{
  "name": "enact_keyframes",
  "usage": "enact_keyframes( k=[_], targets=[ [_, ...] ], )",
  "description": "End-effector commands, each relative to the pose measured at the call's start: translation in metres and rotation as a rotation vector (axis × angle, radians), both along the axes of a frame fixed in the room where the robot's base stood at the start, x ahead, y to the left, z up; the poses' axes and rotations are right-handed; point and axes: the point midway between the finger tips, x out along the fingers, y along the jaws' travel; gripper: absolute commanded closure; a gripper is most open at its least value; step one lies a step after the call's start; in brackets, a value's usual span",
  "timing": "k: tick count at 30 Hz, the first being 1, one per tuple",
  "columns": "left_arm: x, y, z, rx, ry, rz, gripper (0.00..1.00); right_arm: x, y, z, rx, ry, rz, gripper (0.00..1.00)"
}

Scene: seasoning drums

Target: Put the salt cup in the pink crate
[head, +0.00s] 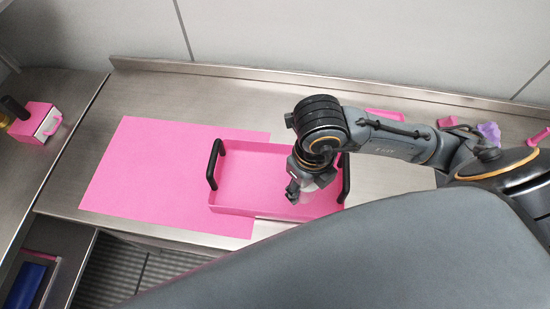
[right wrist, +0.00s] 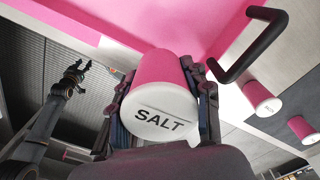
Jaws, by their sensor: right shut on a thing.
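The salt cup (right wrist: 165,80) is pink with a white end marked SALT. In the right wrist view it sits between the fingers of my right gripper (right wrist: 160,105), which is shut on it. The pink crate (head: 262,165) has black handles at its left and right ends. In the head view my right gripper (head: 294,192) is over the right part of the crate; the cup is mostly hidden there. In the right wrist view a crate handle (right wrist: 262,45) shows at upper right. My left gripper (right wrist: 76,72) shows at left, empty, with its fingers apart, away from the crate.
A pink mat (head: 140,175) lies on the metal counter, left of and partly under the crate. Two more pink cups with white ends, a nearer one (right wrist: 262,98) and a farther one (right wrist: 303,128), stand beyond the handle. A pink box (head: 38,122) stands at far left.

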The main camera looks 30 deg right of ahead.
Motion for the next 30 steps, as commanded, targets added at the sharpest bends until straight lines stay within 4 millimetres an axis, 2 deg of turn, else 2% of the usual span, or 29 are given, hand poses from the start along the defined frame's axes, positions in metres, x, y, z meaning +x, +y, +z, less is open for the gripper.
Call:
enact_keyframes(
  k=[6, 14, 16, 23, 30],
  targets=[
    [0.0, 0.0, -0.037, 0.0, 0.0, 0.0, 0.6, 0.012, 0.006, -0.013, 0.008, -0.01, -0.011, 0.86],
    [-0.001, 0.0, -0.074, -0.001, 0.002, 0.0, 0.6, 0.021, 0.01, -0.017, 0.0, -0.008, -0.01, 0.86],
    [-0.002, 0.0, -0.066, 0.0, 0.004, 0.0, 0.6, 0.029, 0.016, -0.014, 0.002, 0.001, -0.012, 0.86],
    [-0.004, -0.001, -0.054, -0.001, 0.006, 0.001, 0.6, 0.073, 0.039, -0.034, 0.001, 0.003, -0.013, 0.86],
    [-0.004, -0.001, -0.045, -0.001, 0.006, 0.001, 0.6, 0.107, 0.056, -0.077, -0.001, 0.005, -0.012, 0.86]
  ],
)
